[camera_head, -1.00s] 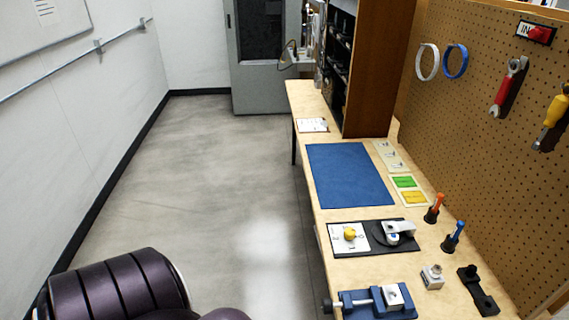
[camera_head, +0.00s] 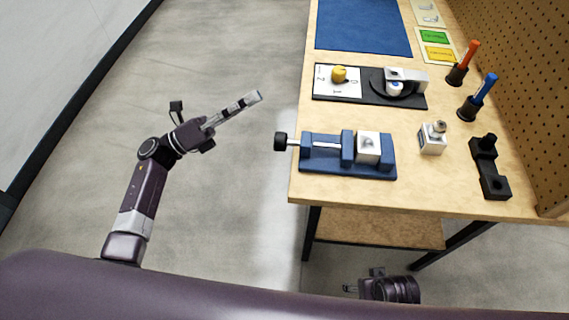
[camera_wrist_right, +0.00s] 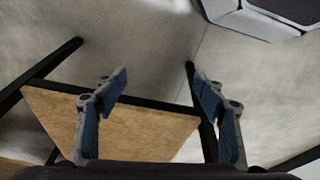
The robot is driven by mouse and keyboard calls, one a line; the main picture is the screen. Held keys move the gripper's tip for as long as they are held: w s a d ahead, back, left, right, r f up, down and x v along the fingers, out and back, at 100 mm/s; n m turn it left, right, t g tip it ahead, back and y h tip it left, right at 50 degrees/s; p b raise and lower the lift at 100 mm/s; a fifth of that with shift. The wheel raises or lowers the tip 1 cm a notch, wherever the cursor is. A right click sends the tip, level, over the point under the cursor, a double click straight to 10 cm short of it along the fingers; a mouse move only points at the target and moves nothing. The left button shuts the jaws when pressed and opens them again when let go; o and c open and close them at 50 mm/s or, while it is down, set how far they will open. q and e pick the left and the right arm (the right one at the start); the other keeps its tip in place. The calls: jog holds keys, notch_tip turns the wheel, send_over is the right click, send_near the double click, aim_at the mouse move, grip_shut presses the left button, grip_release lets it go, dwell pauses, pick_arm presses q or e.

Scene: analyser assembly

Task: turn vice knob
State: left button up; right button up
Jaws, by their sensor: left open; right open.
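The blue vice (camera_head: 347,155) lies on the near left part of the wooden table. Its black knob (camera_head: 280,141) sticks out past the table's left edge on a metal screw. A silver-white block (camera_head: 368,148) sits at the vice's right part. My left gripper (camera_head: 256,97) is in the air over the floor, left of and apart from the knob. It is seen edge-on, so its finger gap hardly shows. My right gripper (camera_wrist_right: 164,90) is open and empty in the right wrist view. In the head view, part of the right wrist shows low, below the table's front edge.
A black plate with a yellow knob (camera_head: 339,74) and a round dial (camera_head: 393,84) lies behind the vice. A lower shelf (camera_head: 378,228) is under the table. The floor left is clear.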

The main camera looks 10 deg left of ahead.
pick_arm(q)
jog(key=s+d+m+g+h+b, duration=0.1)
jog(key=s+m+g+b, duration=0.15)
jog(key=m+g, duration=0.35)
jog(key=m+g+y+b, duration=0.25)
jog(key=m+g, duration=0.25)
jog(key=m, duration=0.5)
send_near(282, 143)
jog(key=w+d+f, duration=0.1)
jog(key=d+f, duration=0.1)
jog(key=d, duration=0.8)
jog(key=shift+w+r, duration=0.1)
jog(key=shift+r, duration=0.05)
pick_arm(e)
jog(key=shift+w+r, duration=0.55)
jog(key=shift+r, duration=0.1)
pick_arm(q)
jog(key=shift+a, duration=0.1)
jog(key=c, duration=1.2)
jog(key=shift+o, duration=0.2)
